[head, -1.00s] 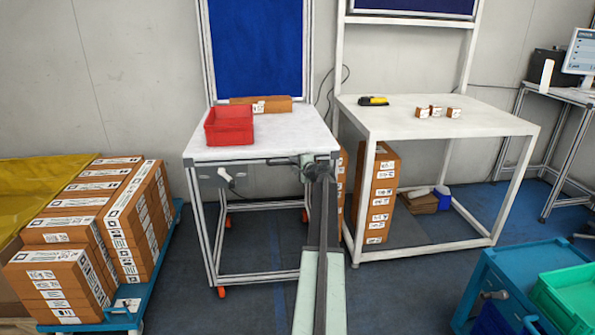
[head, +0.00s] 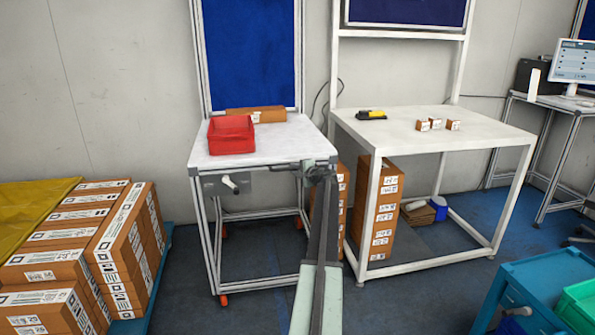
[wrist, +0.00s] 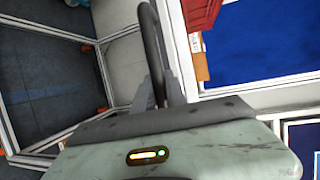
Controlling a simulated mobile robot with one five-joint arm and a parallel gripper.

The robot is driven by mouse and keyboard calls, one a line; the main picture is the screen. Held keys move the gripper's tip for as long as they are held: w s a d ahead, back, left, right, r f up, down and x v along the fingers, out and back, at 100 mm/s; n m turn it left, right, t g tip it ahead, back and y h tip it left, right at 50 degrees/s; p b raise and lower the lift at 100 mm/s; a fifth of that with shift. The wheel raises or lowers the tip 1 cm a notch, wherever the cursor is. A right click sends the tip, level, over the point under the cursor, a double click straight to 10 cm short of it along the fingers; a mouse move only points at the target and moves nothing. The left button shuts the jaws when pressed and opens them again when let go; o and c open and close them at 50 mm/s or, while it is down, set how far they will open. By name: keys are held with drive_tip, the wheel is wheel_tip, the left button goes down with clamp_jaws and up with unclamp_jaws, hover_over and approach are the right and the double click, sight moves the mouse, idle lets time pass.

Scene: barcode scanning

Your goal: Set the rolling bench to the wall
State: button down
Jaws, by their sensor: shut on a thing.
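The rolling bench (head: 296,135) has a white top, a metal frame, orange casters and a blue back panel (head: 249,55). It stands in front of the grey wall (head: 110,90); the gap behind it is hidden. My gripper (head: 319,172) is at the bench's front right corner, below the top. In the wrist view, my gripper (wrist: 158,90) is shut around a dark curved handle (wrist: 149,35) beside the bench frame. A red bin (head: 231,137) and a brown box (head: 256,114) sit on the bench top.
A white table (head: 435,128) stands close to the bench's right, with tall carton stacks (head: 375,215) under it. A blue cart of cartons (head: 155,270) is at the left. A teal cart (head: 545,285) is at the front right. The floor before the bench is clear.

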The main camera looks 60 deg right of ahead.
drive_tip(key=shift+w+a, duration=0.45)
drive_tip(key=shift+w, duration=0.1)
drive_tip(key=c, duration=1.4)
unclamp_jaws()
drive_tip(key=shift+r, duration=0.1)
drive_tip(key=shift+o, duration=0.2)
drive_tip(key=shift+s+d, duration=0.2)
drive_tip(key=shift+s, duration=0.25)
drive_tip(key=p+v, duration=0.1)
drive_tip(key=v, duration=0.6)
drive_tip(key=shift+s, duration=0.3)
drive_tip(key=shift+a, duration=0.15)
